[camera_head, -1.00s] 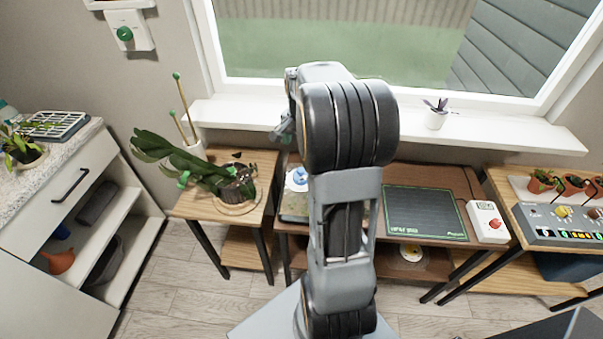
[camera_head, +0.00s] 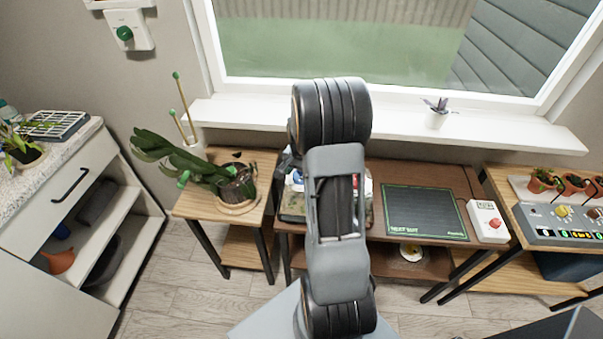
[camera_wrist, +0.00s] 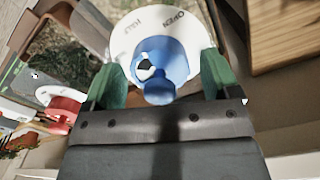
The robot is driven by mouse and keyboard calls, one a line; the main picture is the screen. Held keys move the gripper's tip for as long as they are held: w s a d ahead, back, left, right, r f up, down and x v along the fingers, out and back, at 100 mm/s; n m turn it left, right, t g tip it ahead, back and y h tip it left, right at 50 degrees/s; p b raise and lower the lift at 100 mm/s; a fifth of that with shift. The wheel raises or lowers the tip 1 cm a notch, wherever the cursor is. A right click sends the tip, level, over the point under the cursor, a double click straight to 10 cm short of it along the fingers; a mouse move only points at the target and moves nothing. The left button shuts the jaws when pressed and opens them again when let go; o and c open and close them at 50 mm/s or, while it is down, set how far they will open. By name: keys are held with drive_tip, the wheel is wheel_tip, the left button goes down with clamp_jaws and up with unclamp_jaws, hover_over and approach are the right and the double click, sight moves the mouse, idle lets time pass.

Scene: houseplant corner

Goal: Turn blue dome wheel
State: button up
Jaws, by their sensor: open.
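The blue dome wheel (camera_wrist: 160,62) sits in front of a round white dial plate (camera_wrist: 126,36) lettered "HALF" and "OPEN" in the wrist view. My gripper (camera_wrist: 158,82) is open, with one green finger on each side of the blue wheel. I cannot tell whether the fingers touch it. A white pointer mark shows on the blue wheel. In the head view the wheel (camera_head: 297,177) is mostly hidden behind my arm, at the left end of the middle table.
The middle table holds a dark green-edged mat (camera_head: 424,212) and a white box with a red button (camera_head: 488,222). A leafy plant (camera_head: 205,178) stands on the left side table (camera_head: 187,205). A red-and-white round part (camera_wrist: 62,108) is left of my gripper.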

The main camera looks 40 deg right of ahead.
drive_tip(key=shift+f, duration=0.1)
drive_tip(key=shift+c, duration=0.4)
drive_tip(key=c, duration=0.9)
drive_tip(key=shift+o, duration=0.2)
drive_tip(key=shift+n, duration=0.9)
drive_tip(key=o, duration=0.9)
drive_tip(key=shift+o, duration=0.2)
wheel_tip(320, 180, up, 14)
drive_tip(key=shift+f, duration=0.1)
